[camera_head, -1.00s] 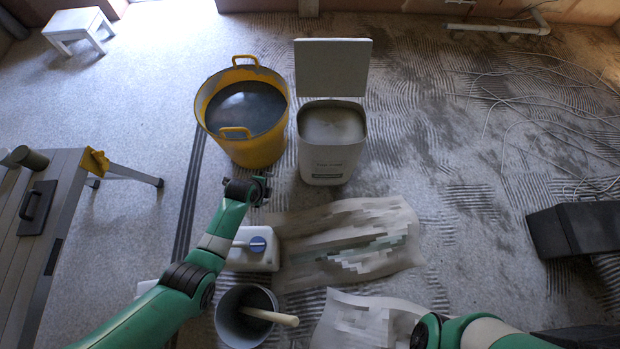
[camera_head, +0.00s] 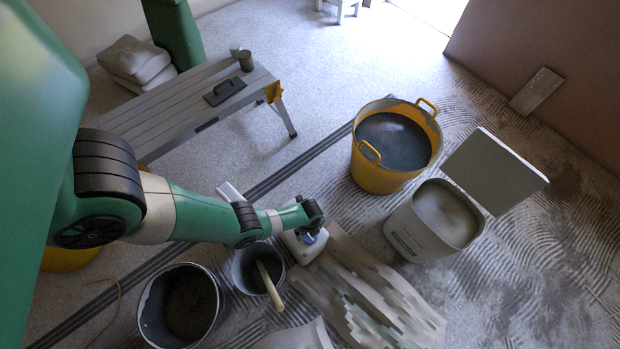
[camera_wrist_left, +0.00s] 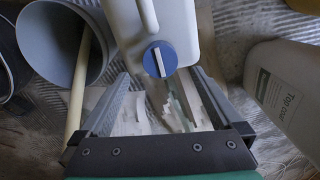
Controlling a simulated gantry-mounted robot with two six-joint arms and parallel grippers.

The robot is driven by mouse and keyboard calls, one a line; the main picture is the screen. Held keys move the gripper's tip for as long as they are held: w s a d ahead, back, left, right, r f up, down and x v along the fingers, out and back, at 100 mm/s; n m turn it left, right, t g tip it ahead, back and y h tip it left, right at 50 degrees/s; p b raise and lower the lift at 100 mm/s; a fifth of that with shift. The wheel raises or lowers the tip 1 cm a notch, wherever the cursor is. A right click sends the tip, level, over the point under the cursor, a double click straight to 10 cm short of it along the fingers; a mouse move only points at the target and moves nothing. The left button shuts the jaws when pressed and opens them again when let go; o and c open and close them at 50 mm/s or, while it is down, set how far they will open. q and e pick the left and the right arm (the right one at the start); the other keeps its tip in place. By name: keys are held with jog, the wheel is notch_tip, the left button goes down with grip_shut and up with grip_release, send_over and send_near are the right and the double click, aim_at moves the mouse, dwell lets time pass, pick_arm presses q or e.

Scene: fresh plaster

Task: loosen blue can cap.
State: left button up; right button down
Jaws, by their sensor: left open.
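I cannot tell how far the fingertips are from the cap. My right gripper is out of view.
A grey bucket with a wooden handle (camera_head: 268,278) stands beside the can, with a dark-filled bucket (camera_head: 160,310) further left. A yellow tub (camera_head: 381,180) and a white open bin (camera_head: 410,225) stand to the right. Crumpled sheeting (camera_head: 370,290) lies close by.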

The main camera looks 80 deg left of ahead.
aim_at(310, 237)
pick_arm(q)
notch_tip(310, 237, down, 7)
jog(key=b, duration=0.5)
jog(key=shift+r, duration=0.1)
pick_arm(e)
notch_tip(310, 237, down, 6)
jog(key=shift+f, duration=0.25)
pick_arm(q)
jog(key=shift+r, duration=0.1)
jog(key=shift+c, duration=0.3)
jog(key=c, duration=1.3)
